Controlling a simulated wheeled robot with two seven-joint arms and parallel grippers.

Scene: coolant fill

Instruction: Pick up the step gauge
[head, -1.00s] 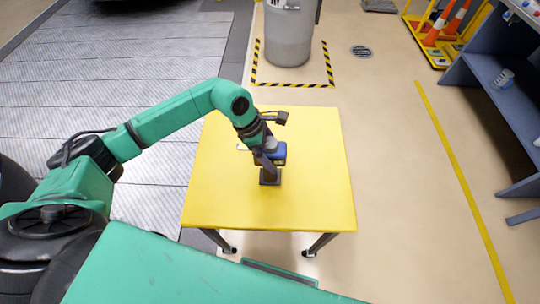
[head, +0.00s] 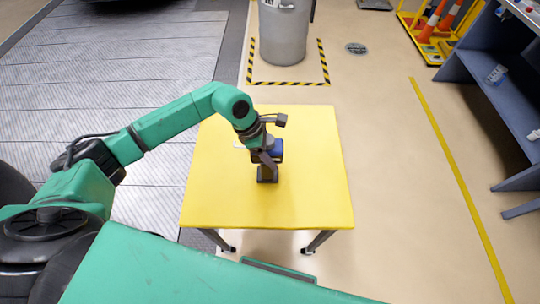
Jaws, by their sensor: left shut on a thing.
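My left gripper (head: 265,160) reaches down over the middle of the yellow table. It is shut on a small dark block, which I take to be the step gauge (head: 267,174). The fingers hide its upper part, and it is too small to see markings. I cannot tell whether it touches the tabletop or is just above it. A blue object (head: 277,149) shows just behind the gripper, partly hidden by it. My right gripper is not in view.
Blue shelving (head: 510,100) stands at the right, and orange cones (head: 440,20) at the back right. A thin pale item (head: 239,146) lies left of the gripper.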

